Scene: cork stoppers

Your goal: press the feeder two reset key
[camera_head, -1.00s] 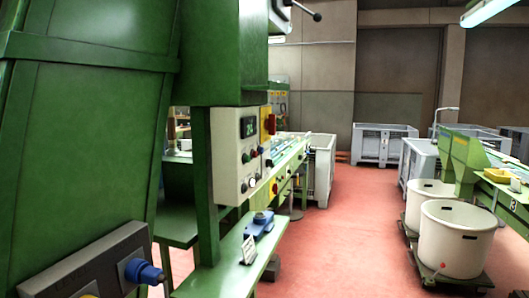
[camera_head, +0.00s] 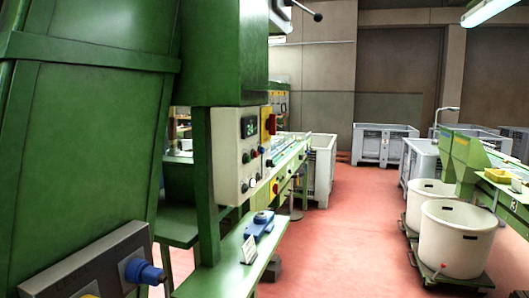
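No key can be read as the feeder two reset key from here. A dark control box (camera_head: 88,262) at the lower left carries a blue round knob or button (camera_head: 148,272). A cream control panel (camera_head: 228,170) on the green machine has a small lit display (camera_head: 249,126), several coloured buttons and a red-and-yellow switch (camera_head: 270,124). A blue device (camera_head: 260,224) sits on the green ledge below it, beside a small white label card (camera_head: 249,249) too small to read. Neither of my grippers is in view.
A green machine column (camera_head: 85,150) fills the left side. The red floor (camera_head: 345,230) is open in the middle. White round tubs (camera_head: 455,240) stand on a dolly at right, near another green machine (camera_head: 465,160). Grey crates (camera_head: 383,145) stand at the back.

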